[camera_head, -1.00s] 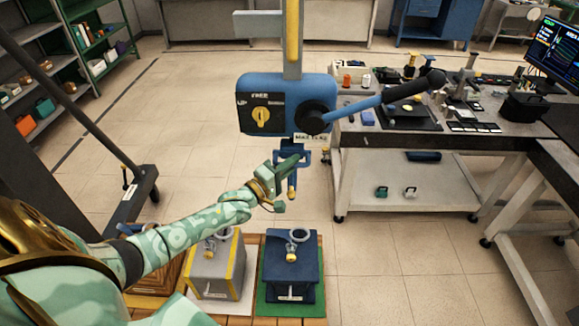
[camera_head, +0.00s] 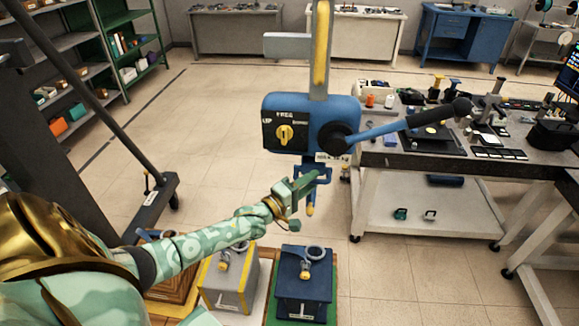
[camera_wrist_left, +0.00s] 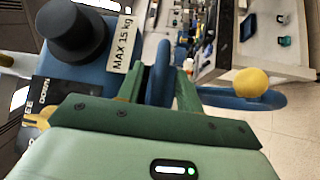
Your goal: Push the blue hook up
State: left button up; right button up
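The blue hoist (camera_head: 310,125) hangs from a post and carries a yellow selector knob, a lever and a "MAX 15 kg" label. Below it hangs the blue hook (camera_head: 324,178) with a yellow tip (camera_head: 310,209). My left gripper (camera_head: 314,179) is at the hook, just under the hoist. In the left wrist view, the two green fingers stand on either side of a blue part of the hook (camera_wrist_left: 160,72) and appear to close on it; the hook's yellow ball end (camera_wrist_left: 250,82) shows to the right. My right gripper is not in view.
Below stand a dark blue box (camera_head: 303,286) and a grey-yellow box (camera_head: 228,280), each with a ring on top. A workbench (camera_head: 440,157) with tools stands at the right, shelves (camera_head: 125,45) at the left. The hoist's lever (camera_head: 410,123) sticks out to the right.

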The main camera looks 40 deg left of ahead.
pick_arm(q)
jog(key=v, duration=1.5)
jog(key=shift+s+a, duration=0.15)
jog(key=shift+a, duration=0.05)
